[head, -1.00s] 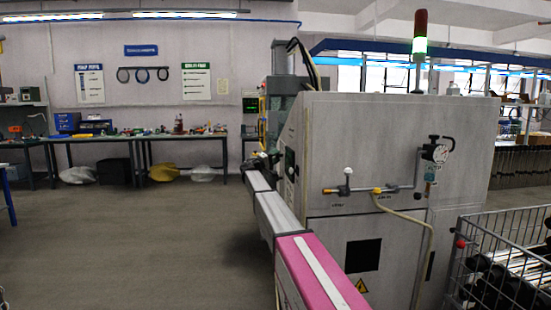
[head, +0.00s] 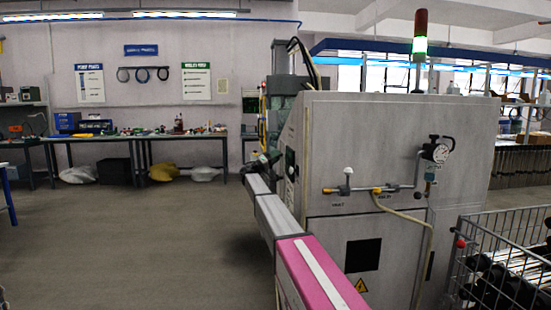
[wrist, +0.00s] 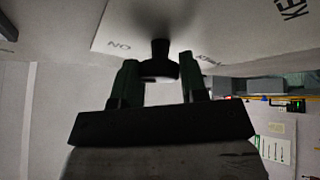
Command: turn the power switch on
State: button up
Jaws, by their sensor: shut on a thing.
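A black round knob, the power switch (wrist: 159,48), stands out from a white label plate (wrist: 225,35) in the wrist view. The plate shows "ON" upside down to the left of the knob. My gripper (wrist: 160,72) has one dark finger on each side of the knob and is shut on it. The knob's exact turn angle is too dark to read. In the head view my arm reaches along the left side of the grey machine (head: 390,140). The switch and the fingertips cannot be made out there.
A valve pipe with a gauge (head: 437,152) and a cable sticks out of the machine's front. A signal tower (head: 420,35) shows a lit green section. A wire cart (head: 500,255) stands at the right. The floor at the left is open, with workbenches (head: 150,138) behind.

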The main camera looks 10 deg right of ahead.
jog(key=shift+s, duration=0.1)
jog(key=o, duration=0.9)
jog(key=v, duration=1.1)
